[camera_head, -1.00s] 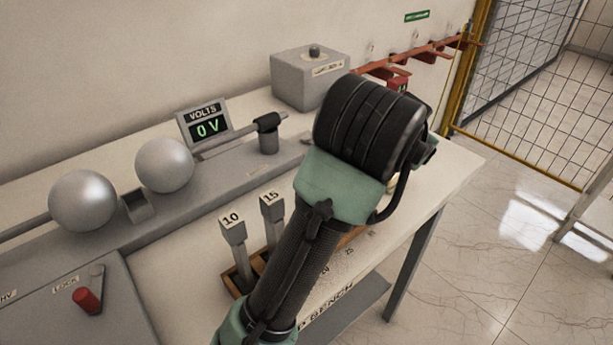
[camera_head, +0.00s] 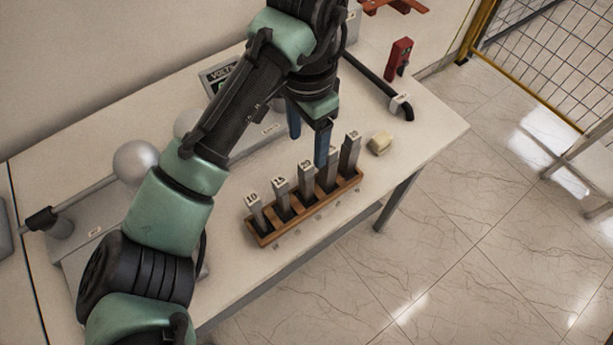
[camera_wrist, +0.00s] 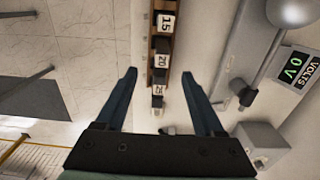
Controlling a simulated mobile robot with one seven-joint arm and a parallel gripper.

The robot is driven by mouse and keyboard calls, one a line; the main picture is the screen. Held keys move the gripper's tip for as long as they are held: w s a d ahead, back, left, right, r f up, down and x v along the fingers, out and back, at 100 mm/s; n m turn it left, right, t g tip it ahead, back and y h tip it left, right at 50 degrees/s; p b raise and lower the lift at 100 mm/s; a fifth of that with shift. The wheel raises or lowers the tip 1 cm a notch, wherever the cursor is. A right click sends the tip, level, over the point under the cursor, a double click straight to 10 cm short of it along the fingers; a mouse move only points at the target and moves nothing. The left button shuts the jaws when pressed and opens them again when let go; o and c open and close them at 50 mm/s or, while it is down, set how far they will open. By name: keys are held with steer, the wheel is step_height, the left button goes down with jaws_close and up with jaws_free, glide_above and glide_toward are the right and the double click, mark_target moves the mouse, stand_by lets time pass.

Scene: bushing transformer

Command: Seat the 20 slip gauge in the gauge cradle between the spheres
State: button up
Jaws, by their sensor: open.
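The 20 slip gauge (camera_head: 307,186) stands upright in the wooden rack (camera_head: 268,239), between the 15 gauge (camera_head: 282,202) and a gauge whose label my finger partly hides. In the wrist view the 20 gauge (camera_wrist: 161,62) shows from above between my fingers' directions. My gripper (camera_head: 308,136) is open and empty, above and behind the rack's right half; its blue fingers also show spread apart in the wrist view (camera_wrist: 158,76). One sphere (camera_head: 135,160) is plain at the left; the other (camera_head: 187,122) is partly behind my arm. The gauge cradle is hidden by my arm.
The 10 gauge (camera_head: 255,212) fills the rack's left end; another gauge (camera_head: 349,155) stands at its right end. The volts display (camera_wrist: 294,68) reads 0 V.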

mark_target(307, 166)
step_height(307, 166, down, 7)
steer(key=shift+f+b, duration=0.1)
steer(key=shift+b, duration=1.1)
steer(key=shift+w+a+f+p, duration=0.1)
steer(key=shift+f+p, duration=0.2)
steer(key=shift+f, duration=1.1)
steer(key=shift+w+f+p, duration=0.1)
steer(key=shift+f+p, duration=0.2)
steer(key=shift+f, duration=1.1)
jaws_close()
steer(key=shift+r, duration=0.1)
